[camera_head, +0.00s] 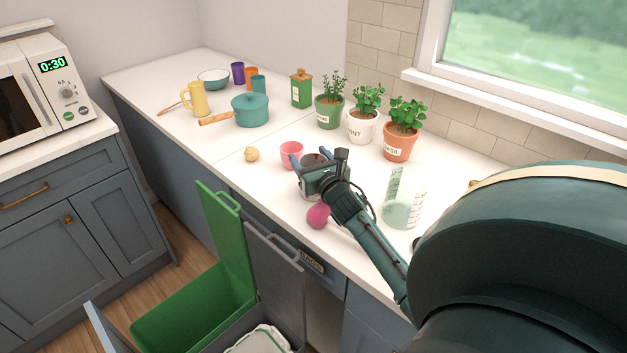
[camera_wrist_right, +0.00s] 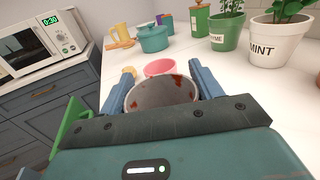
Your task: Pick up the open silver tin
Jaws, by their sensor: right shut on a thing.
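The open silver tin (camera_head: 314,160) is at the counter's front part, between the fingers of my right gripper (camera_head: 317,167). In the right wrist view the tin (camera_wrist_right: 162,92) shows its round open mouth, a grey inside and reddish-brown stains. One blue finger is on each side of it, and the gripper is shut on it. The gripper body hides the tin's lower part, so I cannot tell whether it touches the counter. My left gripper is not in view.
A pink cup (camera_head: 291,154) stands just behind the tin and a magenta round item (camera_head: 318,215) lies in front. A measuring jug (camera_head: 404,197) is to the right. Potted herbs (camera_head: 363,122) line the back. Open bins (camera_head: 200,302) stand below the front edge.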

